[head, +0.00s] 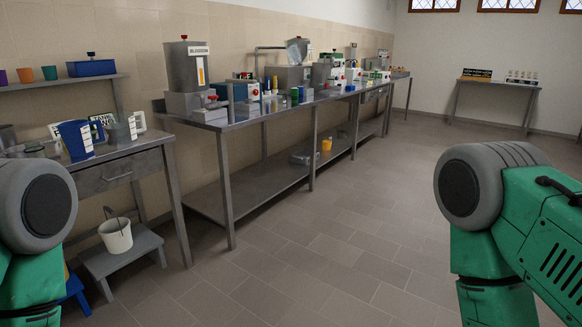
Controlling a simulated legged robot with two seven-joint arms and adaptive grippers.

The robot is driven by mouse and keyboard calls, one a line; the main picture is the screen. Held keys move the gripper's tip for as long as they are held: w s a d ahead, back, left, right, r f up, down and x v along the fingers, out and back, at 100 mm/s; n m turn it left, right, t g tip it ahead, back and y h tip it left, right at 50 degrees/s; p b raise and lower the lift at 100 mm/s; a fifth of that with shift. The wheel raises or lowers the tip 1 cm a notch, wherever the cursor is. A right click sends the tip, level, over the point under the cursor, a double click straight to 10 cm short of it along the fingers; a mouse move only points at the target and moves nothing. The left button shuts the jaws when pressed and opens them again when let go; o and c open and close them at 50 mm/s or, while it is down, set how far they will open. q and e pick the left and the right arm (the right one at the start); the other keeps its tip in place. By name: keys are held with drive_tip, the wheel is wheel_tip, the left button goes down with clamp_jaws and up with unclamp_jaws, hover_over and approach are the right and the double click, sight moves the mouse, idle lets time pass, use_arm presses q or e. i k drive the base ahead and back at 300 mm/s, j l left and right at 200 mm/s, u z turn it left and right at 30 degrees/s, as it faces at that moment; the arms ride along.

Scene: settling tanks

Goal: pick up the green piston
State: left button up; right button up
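Several small coloured cylinders stand near the front edge of the long metal bench (260,113). One of them is a green cylinder (294,97), which may be the green piston; it is too small to tell for sure. It stands upright beside blue ones. My two green and grey arms show at the left and right edges of the view, well short of the bench. Neither gripper shows, so their state is hidden.
A nearer table (120,160) at left holds a blue jug (76,139). A white bucket (116,236) sits on a low grey stool (128,258). The tiled floor (330,240) ahead is clear.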

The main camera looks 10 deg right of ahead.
sight(295, 92)
drive_tip(key=i+l+z, duration=0.35)
drive_tip(key=i, duration=0.25)
drive_tip(key=i+l+z, duration=0.35)
drive_tip(key=i, duration=0.3)
drive_tip(key=i+z, duration=0.4)
drive_tip(key=i, duration=4.3)
drive_tip(key=i+u, duration=0.15)
drive_tip(key=i, duration=0.45)
drive_tip(key=i+l+u, duration=0.15)
drive_tip(key=i, duration=0.5)
drive_tip(key=i+l+u, duration=0.15)
drive_tip(key=i, duration=0.45)
drive_tip(key=i+l+u, duration=0.2)
drive_tip(key=i+u, duration=0.25)
drive_tip(key=i+l+u, duration=0.65)
drive_tip(key=l+u, duration=0.25)
drive_tip(key=i+l+u, duration=0.2)
drive_tip(key=l+u, duration=0.25)
drive_tip(key=j+u, duration=0.1)
drive_tip(key=u, duration=0.35)
drive_tip(key=i+u, duration=0.1)
drive_tip(key=u, duration=0.3)
drive_tip(key=i+j+u, duration=0.1)
drive_tip(key=u, duration=0.35)
